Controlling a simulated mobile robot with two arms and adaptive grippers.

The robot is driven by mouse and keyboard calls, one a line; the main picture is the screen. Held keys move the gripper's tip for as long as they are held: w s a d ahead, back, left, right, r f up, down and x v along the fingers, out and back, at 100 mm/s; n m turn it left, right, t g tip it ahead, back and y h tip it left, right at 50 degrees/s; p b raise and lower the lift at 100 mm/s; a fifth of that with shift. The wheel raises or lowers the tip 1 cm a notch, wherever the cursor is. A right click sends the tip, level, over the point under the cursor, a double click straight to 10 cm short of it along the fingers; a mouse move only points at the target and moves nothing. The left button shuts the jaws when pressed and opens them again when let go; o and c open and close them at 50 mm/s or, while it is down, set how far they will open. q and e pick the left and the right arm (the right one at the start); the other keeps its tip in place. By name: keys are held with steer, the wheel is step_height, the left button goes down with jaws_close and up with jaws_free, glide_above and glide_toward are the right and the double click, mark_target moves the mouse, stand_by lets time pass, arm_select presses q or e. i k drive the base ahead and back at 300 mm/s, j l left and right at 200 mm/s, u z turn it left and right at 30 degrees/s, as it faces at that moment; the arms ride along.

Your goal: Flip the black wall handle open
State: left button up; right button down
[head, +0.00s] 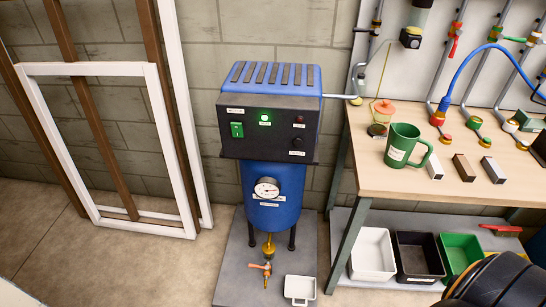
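Pipes with small valve handles run up the wall panel (325,75) at the upper right. A small dark lever (362,30) sticks out to the left of the pipe at the panel's left side and looks roughly level. It may be the black wall handle, but it is too small to be sure. Red handles (454,46) and a green handle (514,39) sit on other pipes. Neither gripper's fingers show in the head view. A black rounded part of my own right arm shows at the bottom right corner.
A blue machine (270,190) with a gauge stands left of the workbench (385,185). The bench holds a green mug (405,146) and small blocks. White, black and green bins sit below. Window frames (90,69) lean on the left wall. The floor at left is clear.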

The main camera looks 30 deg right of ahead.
mark_target(377, 30)
steer(key=z, duration=1.4)
